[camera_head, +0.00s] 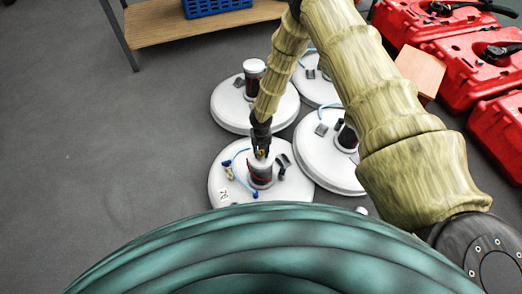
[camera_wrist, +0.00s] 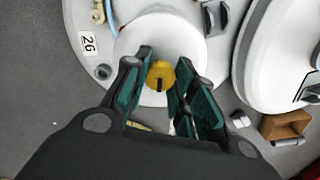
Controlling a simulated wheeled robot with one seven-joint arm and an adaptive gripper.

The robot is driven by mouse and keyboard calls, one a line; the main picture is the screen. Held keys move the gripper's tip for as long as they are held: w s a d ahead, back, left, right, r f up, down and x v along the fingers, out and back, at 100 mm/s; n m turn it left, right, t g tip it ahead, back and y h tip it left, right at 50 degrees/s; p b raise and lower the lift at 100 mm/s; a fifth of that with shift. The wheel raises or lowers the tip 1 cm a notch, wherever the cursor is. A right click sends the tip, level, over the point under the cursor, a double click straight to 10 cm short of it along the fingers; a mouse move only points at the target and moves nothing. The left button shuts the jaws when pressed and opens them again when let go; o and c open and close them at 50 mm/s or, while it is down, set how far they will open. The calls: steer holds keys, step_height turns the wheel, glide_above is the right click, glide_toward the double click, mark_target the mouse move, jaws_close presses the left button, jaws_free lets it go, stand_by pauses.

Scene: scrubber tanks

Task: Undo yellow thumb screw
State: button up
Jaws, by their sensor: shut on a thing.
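The yellow thumb screw (camera_wrist: 160,75) shows between my gripper's fingertips in the wrist view, on top of a white cylinder cap (camera_wrist: 165,38). In the head view the yellow screw (camera_head: 261,153) is a small spot at the fingertips. The cap and its dark cylinder stand on the nearest white round tank (camera_head: 222,192), labelled 26 in the wrist view. My gripper (camera_head: 261,148) points down over the cap. Its green-padded fingers (camera_wrist: 161,80) are on both sides of the screw and shut on it. Exact finger contact is hard to see.
Other white tanks (camera_head: 227,112) stand close behind and to the right. Blue tubing and small fittings (camera_head: 227,165) are on the nearest tank. Red canisters (camera_head: 443,75) line the right side. A wooden shelf with a blue crate (camera_head: 215,5) is at the back. Grey floor on the left is clear.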

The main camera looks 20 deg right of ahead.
mark_target(261, 151)
steer(key=shift+s+f, duration=0.15)
steer(key=o, duration=1.1)
steer(key=shift+c, duration=0.2)
step_height(261, 151, up, 12)
